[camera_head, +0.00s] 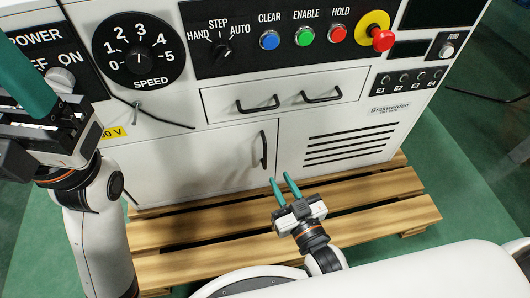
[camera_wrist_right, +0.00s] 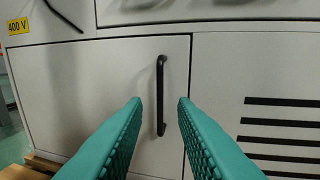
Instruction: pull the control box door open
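The control box door (camera_head: 202,166) is a white panel at the lower left of the cabinet, and it looks closed. Its black vertical handle (camera_head: 264,150) sits near the door's right edge. In the right wrist view the handle (camera_wrist_right: 160,95) stands upright between my finger lines. My right gripper (camera_head: 284,182) is open and empty, just below and to the right of the handle in the head view, its green fingers pointing at the cabinet. The handle appears apart from the fingers. My left gripper (camera_head: 30,85) is at the upper left, partly cut off by the frame, its finger opening unclear.
Above the door is a drawer (camera_head: 290,97) with two black handles. A vent panel (camera_head: 350,145) is right of the door. The control panel has a speed dial (camera_head: 138,50) and a red emergency button (camera_head: 382,39). A wooden pallet (camera_head: 390,218) lies under the cabinet.

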